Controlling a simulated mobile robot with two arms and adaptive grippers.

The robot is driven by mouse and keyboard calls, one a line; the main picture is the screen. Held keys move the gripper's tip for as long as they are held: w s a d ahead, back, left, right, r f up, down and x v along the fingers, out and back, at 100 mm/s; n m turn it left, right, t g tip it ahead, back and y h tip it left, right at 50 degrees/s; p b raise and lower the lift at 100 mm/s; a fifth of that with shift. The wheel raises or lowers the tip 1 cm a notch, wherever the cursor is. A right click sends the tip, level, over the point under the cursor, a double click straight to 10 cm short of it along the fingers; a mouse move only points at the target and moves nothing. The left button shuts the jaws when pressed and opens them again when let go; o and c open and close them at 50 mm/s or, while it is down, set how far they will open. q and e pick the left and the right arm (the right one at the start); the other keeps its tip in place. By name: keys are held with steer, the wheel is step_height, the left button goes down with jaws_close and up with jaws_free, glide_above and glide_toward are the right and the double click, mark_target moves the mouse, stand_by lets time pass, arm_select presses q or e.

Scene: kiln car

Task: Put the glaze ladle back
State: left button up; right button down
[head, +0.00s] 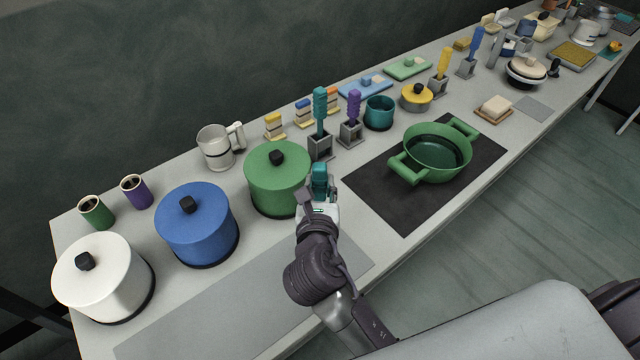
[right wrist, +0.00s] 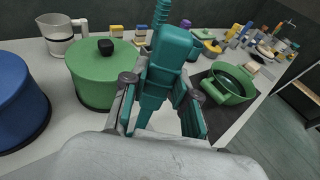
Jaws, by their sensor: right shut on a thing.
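My right gripper (head: 319,188) is shut on a teal piece, apparently the glaze ladle (head: 320,173), in front of the green lidded pot's right side. In the right wrist view the teal piece (right wrist: 168,65) stands between the gripper's fingers (right wrist: 160,110), slightly tilted; its lower end is hidden. Behind it, a teal ribbed tool (head: 320,103) stands upright in a grey holder (head: 320,147). In the wrist view a ribbed teal part shows above the held piece; I cannot tell there whether they join. My left gripper is out of view.
Green (head: 277,180), blue (head: 196,225) and white (head: 104,280) lidded pots stand left of the gripper. A green two-handled pan (head: 437,155) sits on a black mat (head: 375,187) at right. A purple tool (head: 353,112) stands behind. The grey mat (head: 215,315) in front is bare.

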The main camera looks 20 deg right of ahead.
steer(key=shift+r+p, duration=0.2)
steer(key=shift+p, duration=0.25)
steer(key=shift+f, duration=0.8)
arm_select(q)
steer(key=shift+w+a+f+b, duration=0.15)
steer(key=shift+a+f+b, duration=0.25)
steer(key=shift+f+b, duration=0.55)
arm_select(e)
steer(key=shift+f, duration=2.25)
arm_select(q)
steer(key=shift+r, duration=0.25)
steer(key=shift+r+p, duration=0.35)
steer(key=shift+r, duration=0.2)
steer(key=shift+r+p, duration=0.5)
